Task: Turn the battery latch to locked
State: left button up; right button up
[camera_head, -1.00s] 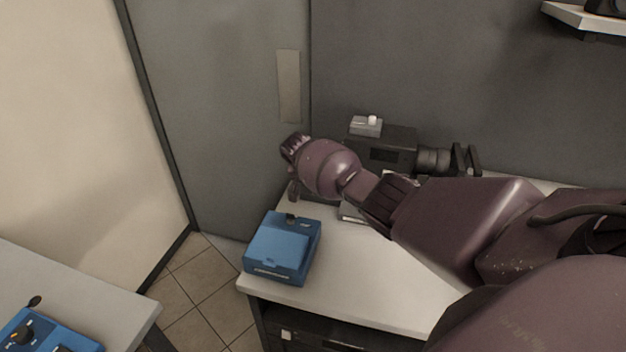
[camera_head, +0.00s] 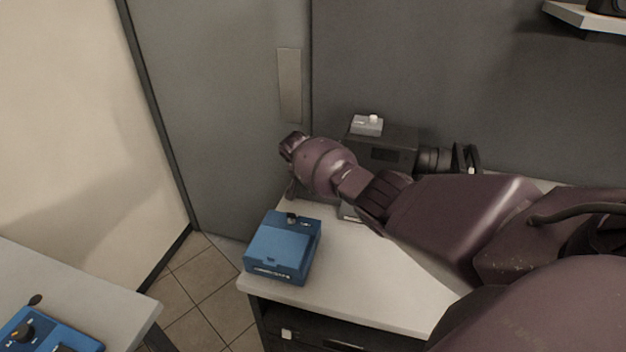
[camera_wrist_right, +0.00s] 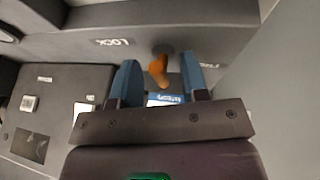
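The battery latch (camera_wrist_right: 158,70) is a small orange lever on a dark round pivot on the grey camera body in the right wrist view. The lever points down in the picture, toward neither label. My right gripper (camera_wrist_right: 160,62) is open, with one blue finger on each side of the lever; I cannot tell whether either touches it. In the head view, my right arm hides the latch at the black camera (camera_head: 388,148). My left gripper is out of view.
A blue box (camera_head: 283,250) stands on the white table (camera_head: 345,280) in front of the camera. Another blue device (camera_head: 45,335) lies on the grey table at bottom left. A dark wall is close behind the camera. A shelf (camera_head: 582,20) is at top right.

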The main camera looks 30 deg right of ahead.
jog(key=shift+r, duration=0.1)
jog(key=v, duration=1)
jog(key=shift+a+r, duration=0.15)
jog(key=shift+r, duration=0.1)
dwell(0.5)
